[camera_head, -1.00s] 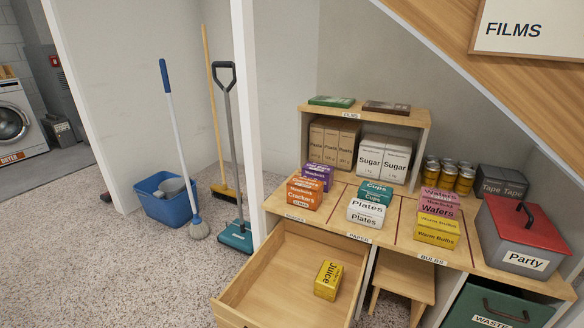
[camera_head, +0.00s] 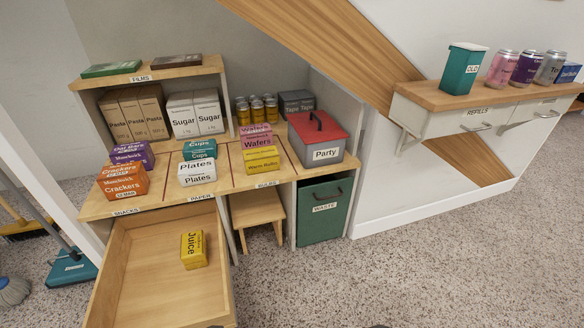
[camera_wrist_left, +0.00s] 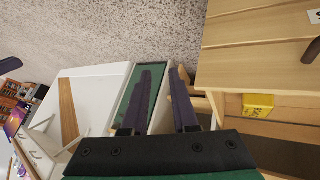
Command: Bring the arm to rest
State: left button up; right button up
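My left gripper (camera_wrist_left: 164,72) shows in the left wrist view with its two dark fingers apart and nothing between them. No arm or gripper of mine shows in the head view, and my right gripper is in no view. The task names no object. Below the shelf unit an open wooden drawer (camera_head: 140,280) holds a yellow Juice box (camera_head: 194,250). A yellow box (camera_wrist_left: 258,105) also shows at the right of the left wrist view, beyond the fingers.
The wooden counter (camera_head: 228,180) carries Crackers (camera_head: 122,183), Plates (camera_head: 197,174), Wafers (camera_head: 259,140) and a red-lidded Party box (camera_head: 318,138). A green waste bin (camera_head: 323,225) stands below. A wall shelf (camera_head: 460,97) holds cans and a teal container (camera_head: 461,70). The speckled floor in front is clear.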

pick_arm(q)
jog(key=s+a+m+g+y+p, duration=0.1)
jog(key=s+a+g+p, duration=0.1)
jog(key=s+a+p, duration=0.2)
jog(key=s+a+g+y+p, duration=0.1)
jog(key=s+a+p, duration=0.3)
jog(key=s+p, duration=0.6)
jog(key=s+a+r+m+g+y+p, duration=0.1)
jog(key=s+p, duration=0.6)
jog(key=p, duration=1)
jog(key=a+g, duration=0.1)
jog(key=a, duration=0.1)
jog(key=shift+a+m+g+y, duration=0.3)
jog(key=shift+a, duration=0.1)
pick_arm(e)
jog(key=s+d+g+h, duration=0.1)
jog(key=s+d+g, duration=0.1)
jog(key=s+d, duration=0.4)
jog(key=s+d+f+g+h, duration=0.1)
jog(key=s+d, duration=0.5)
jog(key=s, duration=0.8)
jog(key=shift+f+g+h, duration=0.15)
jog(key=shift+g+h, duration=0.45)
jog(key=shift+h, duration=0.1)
pick_arm(q)
jog(key=shift+s+r, duration=0.15)
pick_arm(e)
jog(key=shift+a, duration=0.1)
